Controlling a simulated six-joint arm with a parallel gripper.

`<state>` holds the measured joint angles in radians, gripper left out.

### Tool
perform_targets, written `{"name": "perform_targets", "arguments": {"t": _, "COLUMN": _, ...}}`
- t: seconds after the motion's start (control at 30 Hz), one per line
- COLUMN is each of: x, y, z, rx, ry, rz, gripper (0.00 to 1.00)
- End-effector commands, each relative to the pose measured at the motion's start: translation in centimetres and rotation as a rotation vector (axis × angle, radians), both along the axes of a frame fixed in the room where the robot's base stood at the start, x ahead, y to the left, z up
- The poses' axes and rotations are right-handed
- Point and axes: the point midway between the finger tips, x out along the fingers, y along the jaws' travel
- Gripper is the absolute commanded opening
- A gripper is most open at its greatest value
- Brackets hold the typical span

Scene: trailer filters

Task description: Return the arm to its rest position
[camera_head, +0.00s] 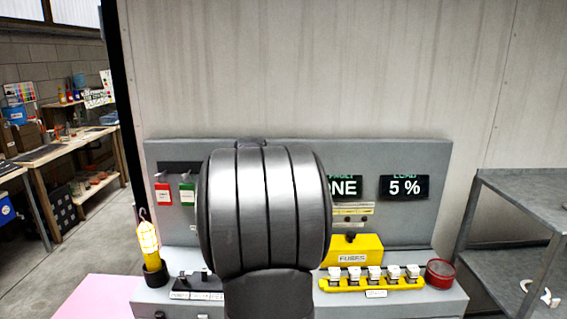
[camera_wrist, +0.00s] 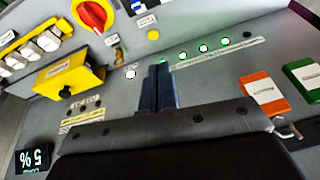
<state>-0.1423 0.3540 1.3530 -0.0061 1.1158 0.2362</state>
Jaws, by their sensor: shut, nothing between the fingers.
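My gripper (camera_wrist: 158,70) shows in the wrist view, its two dark fingers pressed together with nothing between them. The fingers are in front of the grey panel, close to a row of lit green lamps (camera_wrist: 203,48). I cannot tell whether they touch the panel. In the head view my own arm fills the middle and hides the gripper and the centre of the panel (camera_head: 400,225).
A yellow fuses box (camera_head: 352,250), a yellow rack of several fuses (camera_head: 372,284) and a red round container (camera_head: 439,273) are at right. A lit yellow work lamp (camera_head: 148,240) stands at left. A metal shelf (camera_head: 520,190) is far right. Space above the panel is clear.

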Motion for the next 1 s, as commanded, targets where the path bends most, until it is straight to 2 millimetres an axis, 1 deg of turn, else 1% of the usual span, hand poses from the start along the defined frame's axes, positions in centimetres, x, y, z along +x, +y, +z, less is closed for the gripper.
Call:
{"name": "perform_targets", "arguments": {"t": 0.03, "x": -0.4, "y": -1.0, "z": 0.4, "rx": 0.002, "ry": -0.006, "rz": -0.008, "gripper": 0.0}}
{"name": "perform_targets", "arguments": {"t": 0.1, "x": -0.9, "y": -2.2, "z": 1.0, "rx": 0.005, "ry": -0.012, "rz": -0.013, "gripper": 0.0}}
{"name": "perform_targets", "arguments": {"t": 0.47, "x": -4.3, "y": -8.1, "z": 3.3, "rx": 0.015, "ry": -0.047, "rz": -0.041, "gripper": 0.0}}
{"name": "perform_targets", "arguments": {"t": 0.8, "x": -8.4, "y": -13.2, "z": 5.3, "rx": 0.016, "ry": -0.087, "rz": -0.069, "gripper": 0.0}}
{"name": "perform_targets", "arguments": {"t": 1.0, "x": -11.2, "y": -15.7, "z": 6.3, "rx": 0.013, "ry": -0.114, "rz": -0.086, "gripper": 0.0}}
